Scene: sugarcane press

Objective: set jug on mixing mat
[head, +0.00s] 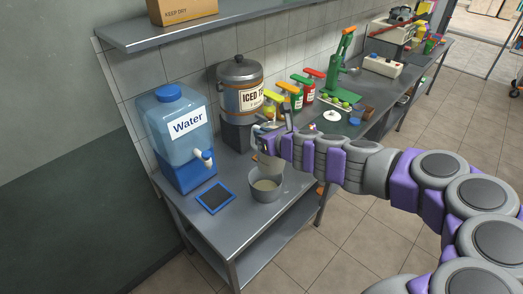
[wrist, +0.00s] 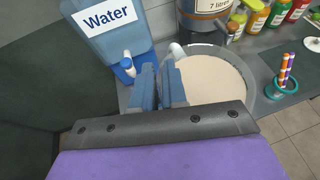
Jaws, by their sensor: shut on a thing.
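My gripper (head: 270,134) is over the near part of the steel bench, in front of the drink dispensers. It is shut on a pale grey-beige jug (head: 270,161), which hangs below the fingers and is partly hidden by them. A dark square mat with a blue edge (head: 215,198) lies bare to the pot's left. In the wrist view my fingers (wrist: 160,88) are close together beside a grey-rimmed vessel (wrist: 215,78) with beige contents; whether it is the jug or the pot is unclear.
A blue water dispenser (head: 180,140) stands at the left end, its tap over the bench. An iced tea dispenser (head: 240,88) and several bottles (head: 296,92) line the wall. A green press (head: 340,75) stands farther back. The bench's near left corner is clear.

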